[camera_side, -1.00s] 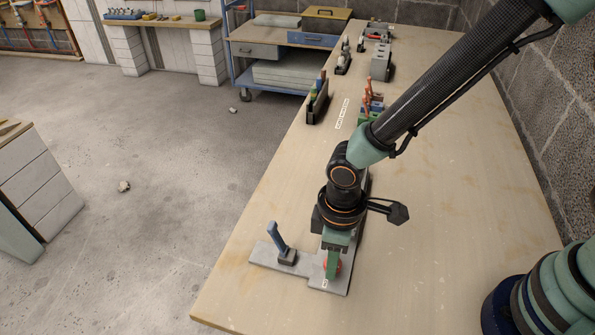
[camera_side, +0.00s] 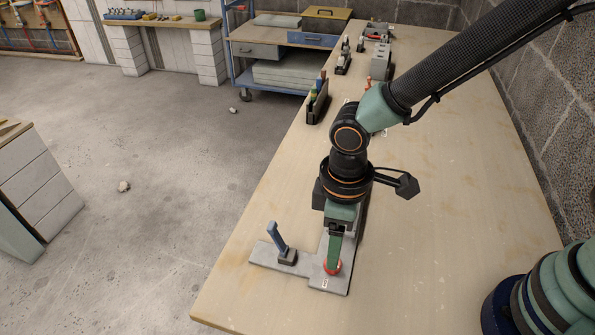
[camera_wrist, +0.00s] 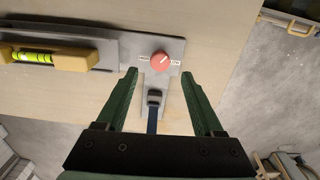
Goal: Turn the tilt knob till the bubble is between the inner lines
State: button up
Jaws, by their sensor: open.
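The red tilt knob (camera_wrist: 160,61) sits on a grey plate (camera_wrist: 133,50) in the wrist view, with a pale pointer mark and small lettering on both sides. In the side view the knob (camera_side: 332,267) shows just at my fingertips. The yellow level (camera_wrist: 72,59) with its green vial (camera_wrist: 32,57) lies at the left of the wrist view. Dark lines show on the vial, but it is too small to tell where the bubble sits between them. My gripper (camera_wrist: 158,73) is open, its green fingers apart on either side below the knob in the picture, holding nothing.
A blue lever (camera_side: 277,237) on a black base stands on the plate left of the knob. A black holder (camera_side: 317,104) and several small fixtures stand further up the bench. The bench (camera_side: 460,230) right of my gripper is clear.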

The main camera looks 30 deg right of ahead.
notch_tip(320, 180, up, 7)
jog(key=shift+f, duration=0.2)
dwell(0.3)
jog(key=d+r+m+t, duration=0.2)
jog(key=d+r+m, duration=0.2)
jog(key=d, duration=0.7)
jog(key=w+d+r+m+t, duration=0.1)
jog(key=d+r+m+t, duration=0.2)
jog(key=d, duration=0.9)
notch_tip(320, 180, up, 4)
jog(key=m, duration=0.2)
jog(key=shift+w+m+t, duration=0.15)
jog(key=shift+m+t, duration=0.15)
